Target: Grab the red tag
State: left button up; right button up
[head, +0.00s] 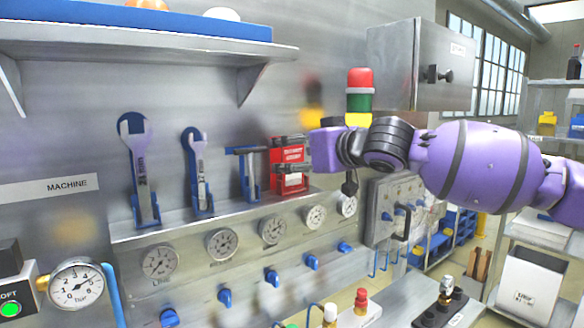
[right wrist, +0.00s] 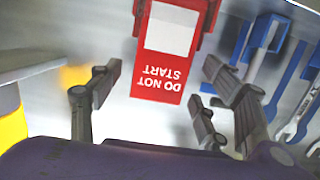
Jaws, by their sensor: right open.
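The red tag (head: 287,156) hangs at the right end of the tool row on the machine panel. In the right wrist view the tag (right wrist: 157,83) has a white field and the words "DO NOT START", which appear upside down. Its far end meets a red holder (right wrist: 208,14). My right gripper (head: 292,158) reaches in from the right and its fingers partly cover the tag. In the right wrist view the right gripper (right wrist: 160,88) is open, with the tag's free end between and just beyond the fingers. I see no grip on the tag. My left gripper is not in view.
Wrenches (head: 138,165) and a blue-held tool (head: 248,172) hang left of the tag. Gauges (head: 273,229) and blue valves sit below. A signal light (head: 359,95) and a grey cabinet (head: 415,65) stand near my right arm. A shelf (head: 130,38) juts out above.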

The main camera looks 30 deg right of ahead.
jog(key=shift+s, duration=0.1)
jog(key=c, duration=1.1)
jog(key=shift+r, duration=0.2)
